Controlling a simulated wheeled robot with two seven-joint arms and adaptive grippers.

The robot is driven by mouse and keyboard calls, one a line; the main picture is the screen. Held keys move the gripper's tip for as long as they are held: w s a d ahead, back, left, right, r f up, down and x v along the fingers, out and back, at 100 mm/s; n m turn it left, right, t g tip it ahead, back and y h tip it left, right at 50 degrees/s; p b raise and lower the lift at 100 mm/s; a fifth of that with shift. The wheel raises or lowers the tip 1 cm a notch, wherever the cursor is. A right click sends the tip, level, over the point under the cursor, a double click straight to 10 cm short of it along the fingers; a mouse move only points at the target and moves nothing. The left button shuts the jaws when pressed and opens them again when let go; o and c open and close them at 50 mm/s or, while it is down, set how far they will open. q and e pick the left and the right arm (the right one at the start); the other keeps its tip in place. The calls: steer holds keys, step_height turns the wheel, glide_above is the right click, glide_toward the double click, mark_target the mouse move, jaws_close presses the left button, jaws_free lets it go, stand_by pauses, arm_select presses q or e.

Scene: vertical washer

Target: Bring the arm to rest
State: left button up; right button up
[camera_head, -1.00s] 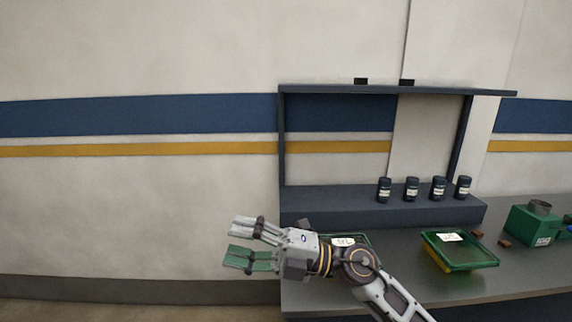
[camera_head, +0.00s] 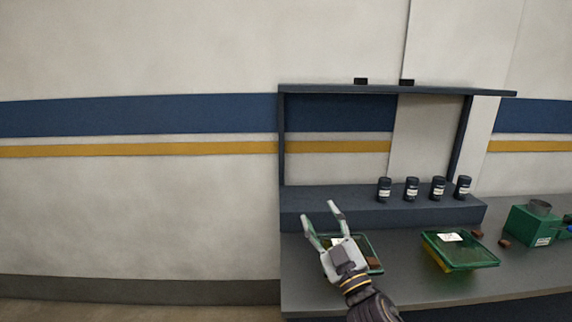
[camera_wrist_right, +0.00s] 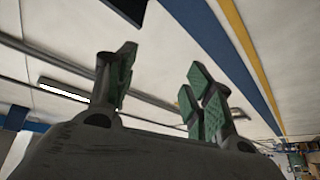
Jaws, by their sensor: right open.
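My right gripper (camera_head: 322,219) is in the head view, in front of the left end of the workbench. Its two fingers point up, spread apart, with nothing between them. In the right wrist view the gripper (camera_wrist_right: 158,90) shows its green finger pads apart and empty, with ceiling and wall behind. My left gripper is not in the head view.
A green tray (camera_head: 371,250) lies partly hidden behind my right gripper. Another green tray (camera_head: 475,262) with a white label is to its right. A dark shelf frame (camera_head: 281,140) with several black canisters (camera_head: 411,189) stands behind. A green box (camera_head: 528,228) is at right.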

steer(key=s+d+f+m+g+h, duration=0.35)
steer(key=d+f, duration=0.25)
steer(key=f, duration=0.5)
steer(key=s+d+f+m+g+h, duration=0.2)
steer(key=d+f+m+g+h, duration=0.35)
steer(key=f, duration=0.55)
steer(key=s+d+f+g+y, duration=0.1)
steer(key=s+f+g, duration=0.3)
steer(key=s+f, duration=0.45)
steer(key=s+d+f+g, duration=0.1)
steer(key=s+f+g, duration=0.45)
steer(key=s, duration=0.55)
step_height(320, 180, down, 33)
steer(key=s, duration=0.2)
steer(key=s+d+f, duration=0.2)
steer(key=s+f, duration=0.8)
steer(key=s, duration=0.1)
steer(key=s+d+f+g, duration=0.1)
steer(key=s+d+f, duration=0.1)
steer(key=s+f, duration=0.8)
steer(key=shift+s+n, duration=0.4)
steer(key=shift+s, duration=0.25)
steer(key=shift+d+g, duration=0.1)
steer(key=shift+g, duration=0.15)
